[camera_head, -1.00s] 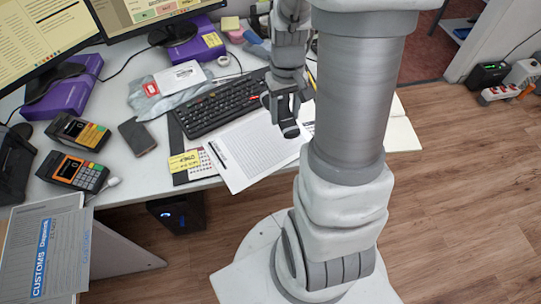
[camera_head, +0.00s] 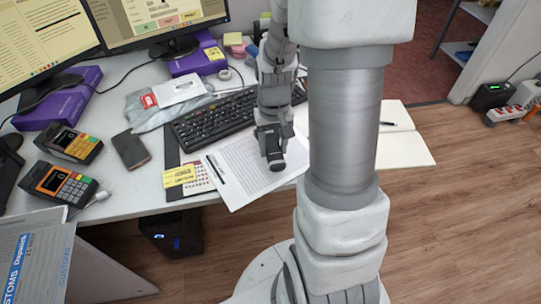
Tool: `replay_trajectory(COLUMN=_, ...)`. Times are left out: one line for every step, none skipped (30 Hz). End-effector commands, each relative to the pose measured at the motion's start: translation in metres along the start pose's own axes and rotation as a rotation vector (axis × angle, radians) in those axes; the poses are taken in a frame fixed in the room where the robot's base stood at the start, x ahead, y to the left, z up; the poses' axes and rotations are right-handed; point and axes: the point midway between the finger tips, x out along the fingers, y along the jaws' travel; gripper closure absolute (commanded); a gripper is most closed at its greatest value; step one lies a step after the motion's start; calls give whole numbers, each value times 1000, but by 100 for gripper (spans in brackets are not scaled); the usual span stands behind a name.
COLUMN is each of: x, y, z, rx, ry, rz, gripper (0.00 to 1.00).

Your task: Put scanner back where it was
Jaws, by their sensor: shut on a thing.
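My gripper (camera_head: 271,140) is above the right part of a printed sheet (camera_head: 233,160) on the desk. It is shut on a small dark thing, which looks like the scanner (camera_head: 276,162). Only its dark rounded end shows below the fingers; the rest is hidden by my gripper. I cannot tell whether it touches the sheet.
A black keyboard (camera_head: 215,122) lies behind the sheet. A phone (camera_head: 131,149), two card terminals (camera_head: 68,143) (camera_head: 60,184) and a yellow note (camera_head: 179,176) lie to the left. An open notebook (camera_head: 405,150) lies to the right, partly behind my arm. Monitors stand at the back.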

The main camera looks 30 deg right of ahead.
Motion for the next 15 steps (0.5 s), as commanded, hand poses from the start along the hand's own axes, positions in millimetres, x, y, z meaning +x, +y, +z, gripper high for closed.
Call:
replay_trajectory(x=2, y=-2, z=-2, rx=-1, ry=1, rz=0, gripper=100)
replay_trajectory(x=3, y=-3, z=-3, rx=0, ry=1, rz=0, gripper=100)
replay_trajectory(x=5, y=-4, z=-3, rx=1, ry=1, rz=0, gripper=100)
replay_trajectory(x=7, y=-4, z=-3, rx=1, ry=0, rz=0, gripper=100)
replay_trajectory(x=11, y=-4, z=-3, rx=1, ry=0, rz=0, gripper=100)
replay_trajectory(x=16, y=-3, z=-3, rx=1, ry=-1, rz=0, gripper=100)
replay_trajectory(x=21, y=-3, z=-3, rx=1, ry=-1, rz=0, gripper=100)
replay_trajectory(x=26, y=-3, z=-2, rx=1, ry=-2, rz=0, gripper=100)
replay_trajectory(x=33, y=-3, z=-2, rx=1, ry=-2, rz=0, gripper=100)
replay_trajectory(x=37, y=-3, z=-2, rx=1, ry=-2, rz=0, gripper=100)
replay_trajectory(x=41, y=-3, z=-2, rx=1, ry=-2, rz=0, gripper=100)
replay_trajectory(x=43, y=-3, z=-2, rx=1, ry=-1, rz=0, gripper=100)
replay_trajectory(x=44, y=-3, z=-3, rx=1, ry=0, rz=0, gripper=100)
replay_trajectory(x=43, y=-3, z=-3, rx=1, ry=1, rz=0, gripper=100)
replay_trajectory(x=42, y=-3, z=-3, rx=1, ry=2, rz=0, gripper=100)
